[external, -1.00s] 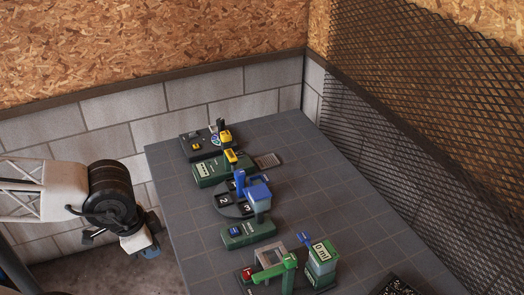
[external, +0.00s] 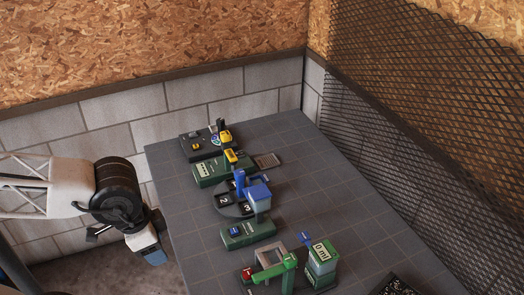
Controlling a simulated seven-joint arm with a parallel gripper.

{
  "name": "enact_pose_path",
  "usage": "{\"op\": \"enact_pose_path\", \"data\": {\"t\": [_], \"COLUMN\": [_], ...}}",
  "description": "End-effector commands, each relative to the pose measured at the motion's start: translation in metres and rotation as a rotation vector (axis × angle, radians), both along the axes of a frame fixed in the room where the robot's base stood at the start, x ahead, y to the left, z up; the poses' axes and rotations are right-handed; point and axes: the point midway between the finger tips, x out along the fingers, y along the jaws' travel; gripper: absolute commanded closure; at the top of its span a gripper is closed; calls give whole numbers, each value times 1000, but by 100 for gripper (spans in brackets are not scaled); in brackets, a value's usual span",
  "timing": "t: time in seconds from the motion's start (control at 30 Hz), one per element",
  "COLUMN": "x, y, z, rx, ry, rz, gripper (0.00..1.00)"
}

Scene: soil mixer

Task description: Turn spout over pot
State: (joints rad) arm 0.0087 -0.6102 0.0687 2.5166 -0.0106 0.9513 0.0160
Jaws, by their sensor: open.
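A green device with a spout-like green arm (external: 275,268) stands at the near part of the table, beside a grey square frame (external: 270,255). A green container (external: 321,262) with a white "0 ml" label stands just right of it. I cannot tell for sure which part is the pot. A blue-topped container (external: 258,196) stands further back by a dark round numbered base (external: 229,204). My gripper (external: 156,257) is left of the table edge, tilted downward, open, empty and apart from every device. Its fingertips are small and hard to see.
The grey tiled table (external: 370,210) has free room on its right side. A green base with a blue button (external: 248,233), yellow-topped devices (external: 231,157) and a black item (external: 396,286) stand on it. A mesh wall (external: 430,130) rises at the right.

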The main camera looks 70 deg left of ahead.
Motion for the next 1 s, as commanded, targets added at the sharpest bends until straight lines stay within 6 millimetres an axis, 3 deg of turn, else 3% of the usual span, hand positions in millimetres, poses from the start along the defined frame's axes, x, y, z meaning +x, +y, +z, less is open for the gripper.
{"op": "enact_pose_path", "data": {"t": [0.57, 1.0], "x": [83, 157], "y": [-3, -7], "z": [5, -7], "rx": [-1, 1], "ry": [149, 274], "rz": [3, 7], "gripper": [40, 40]}}
